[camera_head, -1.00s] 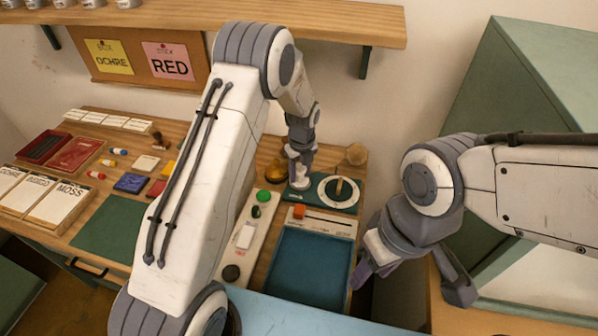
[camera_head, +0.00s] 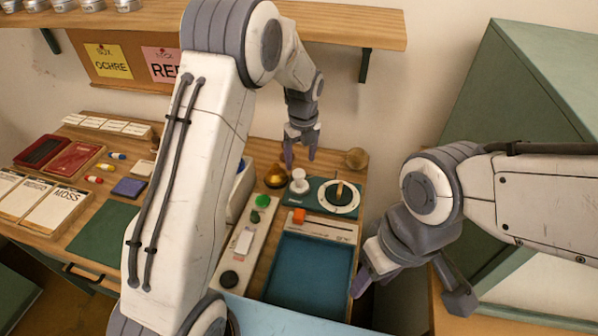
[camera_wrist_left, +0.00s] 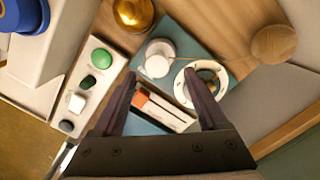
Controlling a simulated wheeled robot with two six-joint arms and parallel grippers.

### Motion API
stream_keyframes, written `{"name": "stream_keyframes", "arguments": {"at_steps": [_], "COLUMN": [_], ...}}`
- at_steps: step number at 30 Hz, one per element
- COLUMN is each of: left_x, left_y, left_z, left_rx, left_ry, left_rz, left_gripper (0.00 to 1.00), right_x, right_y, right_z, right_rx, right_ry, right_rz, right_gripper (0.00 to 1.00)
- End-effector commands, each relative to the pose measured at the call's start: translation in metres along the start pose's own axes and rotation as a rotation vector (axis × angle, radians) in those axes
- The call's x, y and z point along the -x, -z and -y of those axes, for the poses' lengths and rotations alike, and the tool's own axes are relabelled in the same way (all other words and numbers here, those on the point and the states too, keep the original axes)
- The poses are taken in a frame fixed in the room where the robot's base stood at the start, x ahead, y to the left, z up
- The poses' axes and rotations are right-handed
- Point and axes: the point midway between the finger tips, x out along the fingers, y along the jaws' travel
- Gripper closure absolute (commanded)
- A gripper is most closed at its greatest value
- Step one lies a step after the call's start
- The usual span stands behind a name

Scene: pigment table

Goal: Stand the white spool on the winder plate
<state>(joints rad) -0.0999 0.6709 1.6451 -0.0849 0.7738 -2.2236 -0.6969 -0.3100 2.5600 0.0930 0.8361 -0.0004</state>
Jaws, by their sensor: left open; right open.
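The white spool (camera_head: 299,182) stands upright on the teal winder board (camera_head: 318,204), left of a white ring (camera_head: 352,208) with a dark centre and a wooden peg. In the left wrist view the spool (camera_wrist_left: 158,58) shows from above, beside the white ring (camera_wrist_left: 226,80). My left gripper (camera_head: 300,158) is open and empty, above and apart from the spool; its fingers (camera_wrist_left: 160,76) also show in the wrist view. My right gripper (camera_head: 408,288) is open and empty, low at the right, away from the winder. The spool's underside is hidden.
A brass bowl (camera_head: 276,177) and a wooden knob (camera_head: 356,158) stand near the winder. In front are a blue tray (camera_head: 308,270), an orange block (camera_head: 298,216) and a panel with a green button (camera_head: 263,201). A shelf (camera_head: 345,27) hangs above.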

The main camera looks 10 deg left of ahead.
Motion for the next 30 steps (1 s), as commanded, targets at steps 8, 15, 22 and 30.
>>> {"name": "stream_keyframes", "arguments": {"at_steps": [8,15,22,30], "left_x": [0.034,0.047,0.095,0.130], "left_y": [0.000,0.016,0.115,0.240], "left_z": [0.000,0.002,-0.010,-0.078], "left_rx": [0.000,0.064,0.499,1.170], "left_ry": [0.000,0.007,0.029,0.004], "left_rz": [0.000,-0.004,-0.043,-0.118], "left_gripper": [0.24,0.24,0.24,0.24], "right_x": [-0.004,-0.004,-0.004,-0.004], "right_y": [0.000,0.000,0.000,0.000], "right_z": [0.000,0.000,0.000,0.000], "right_rx": [0.000,0.000,0.000,0.000], "right_ry": [0.000,0.000,0.000,0.000], "right_rz": [0.000,0.000,0.000,0.000], "right_gripper": [0.50,0.50,0.50,0.50]}}
